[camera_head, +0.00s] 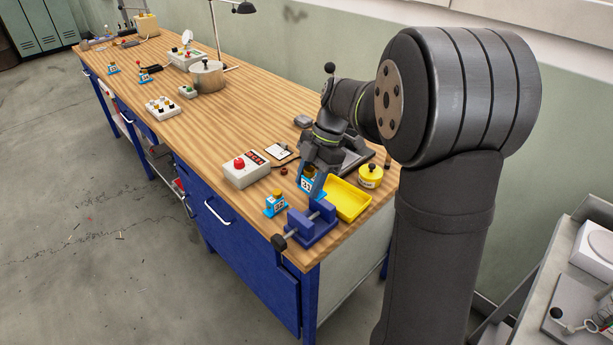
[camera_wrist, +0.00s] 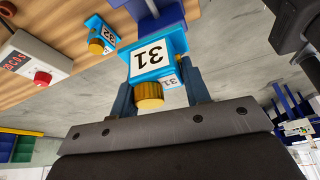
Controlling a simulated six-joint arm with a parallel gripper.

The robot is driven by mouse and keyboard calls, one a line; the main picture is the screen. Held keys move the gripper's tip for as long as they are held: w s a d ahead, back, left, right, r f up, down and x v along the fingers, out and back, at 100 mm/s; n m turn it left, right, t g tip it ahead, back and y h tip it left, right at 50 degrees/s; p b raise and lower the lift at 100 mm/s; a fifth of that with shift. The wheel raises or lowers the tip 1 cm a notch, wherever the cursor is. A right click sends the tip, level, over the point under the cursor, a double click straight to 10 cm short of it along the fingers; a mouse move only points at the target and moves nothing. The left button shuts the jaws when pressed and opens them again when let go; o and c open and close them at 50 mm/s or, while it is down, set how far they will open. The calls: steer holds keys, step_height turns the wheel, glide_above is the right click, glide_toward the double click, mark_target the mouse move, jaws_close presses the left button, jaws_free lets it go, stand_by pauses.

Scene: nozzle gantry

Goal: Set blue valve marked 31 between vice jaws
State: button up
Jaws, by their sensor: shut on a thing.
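A blue valve marked 31 (camera_head: 308,184) is held in my gripper (camera_head: 314,170) just above and behind the blue vice (camera_head: 309,232) in the head view. In the wrist view, the valve's white 31 label (camera_wrist: 152,56) and brass knob (camera_wrist: 149,95) show between the two fingers of my gripper (camera_wrist: 162,88), which are shut on it. The vice (camera_wrist: 158,16) lies beyond the valve there, partly cut off by the frame. I cannot tell whether the valve touches the vice; its far end is hidden.
A second blue valve, marked 32 (camera_head: 275,204), stands on the bench left of the vice; it also shows in the wrist view (camera_wrist: 101,31). A yellow tray (camera_head: 350,203) is to the right. A red-button box (camera_head: 243,170) and yellow pot (camera_head: 370,176) are nearby.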

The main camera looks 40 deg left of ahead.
steer(key=shift+f, duration=2.45)
steer(key=shift+f, duration=1.35)
steer(key=o, duration=1.1)
steer(key=shift+d, duration=0.1)
steer(key=shift+c, duration=0.2)
steer(key=shift+r, duration=3.5)
steer(key=shift+f, duration=0.1)
steer(key=shift+f, duration=3.4)
